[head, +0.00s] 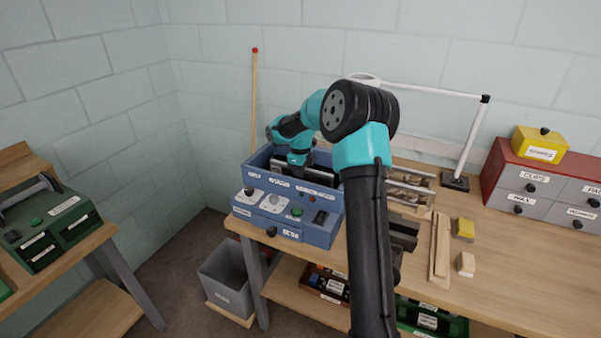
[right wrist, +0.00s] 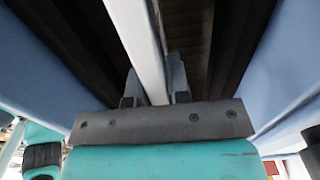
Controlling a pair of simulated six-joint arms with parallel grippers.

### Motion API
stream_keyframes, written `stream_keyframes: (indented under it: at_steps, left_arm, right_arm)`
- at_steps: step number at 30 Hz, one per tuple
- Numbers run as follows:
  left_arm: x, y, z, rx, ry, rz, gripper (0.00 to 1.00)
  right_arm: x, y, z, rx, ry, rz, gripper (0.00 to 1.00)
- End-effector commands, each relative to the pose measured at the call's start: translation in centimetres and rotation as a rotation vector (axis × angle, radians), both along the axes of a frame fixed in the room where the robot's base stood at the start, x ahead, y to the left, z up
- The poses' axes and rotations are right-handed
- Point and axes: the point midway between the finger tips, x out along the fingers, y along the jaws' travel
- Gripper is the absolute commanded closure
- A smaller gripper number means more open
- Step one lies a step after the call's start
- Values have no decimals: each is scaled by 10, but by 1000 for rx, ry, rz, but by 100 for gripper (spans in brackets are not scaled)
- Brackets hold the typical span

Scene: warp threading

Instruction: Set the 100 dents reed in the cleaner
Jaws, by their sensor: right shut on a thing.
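The cleaner (head: 318,234) is a blue box with an open top and knobs, dials and labels on its front, at the left end of the wooden bench. My right gripper (head: 298,170) points down into its open top. In the right wrist view the gripper (right wrist: 153,85) is shut on a pale, narrow bar, which I take for the reed (right wrist: 138,38). The bar runs lengthwise between two dark strips, with the cleaner's blue walls (right wrist: 52,82) outside them. The reed's lower part and its dent label are hidden. My left gripper is not in view.
My right forearm covers the middle of the bench (head: 525,243). A wooden rack (head: 412,183), yellow block (head: 465,229) and red drawer cabinet (head: 497,170) stand to the right. A tall red-tipped stick (head: 254,95) rises behind the cleaner. A grey bin (head: 226,280) is below left.

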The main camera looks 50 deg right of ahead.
Motion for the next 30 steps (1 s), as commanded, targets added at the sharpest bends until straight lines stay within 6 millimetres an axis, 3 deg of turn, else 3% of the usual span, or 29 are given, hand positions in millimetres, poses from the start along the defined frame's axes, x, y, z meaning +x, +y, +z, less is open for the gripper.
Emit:
stream_keyframes:
  at_steps: [6, 7, 16, 25, 30]
  left_arm:
    - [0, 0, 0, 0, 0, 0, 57]
    - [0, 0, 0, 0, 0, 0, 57]
    - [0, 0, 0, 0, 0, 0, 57]
    - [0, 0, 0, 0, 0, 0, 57]
    - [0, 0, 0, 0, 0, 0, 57]
  right_arm:
    - [0, 0, 0, -1, -1, 0, 100]
    - [0, 0, 0, -1, -1, 0, 81]
    - [0, 0, -1, -1, -1, 0, 53]
    - [0, 0, 1, 0, 0, 0, 53]
    - [0, 0, 15, -1, -3, -1, 53]
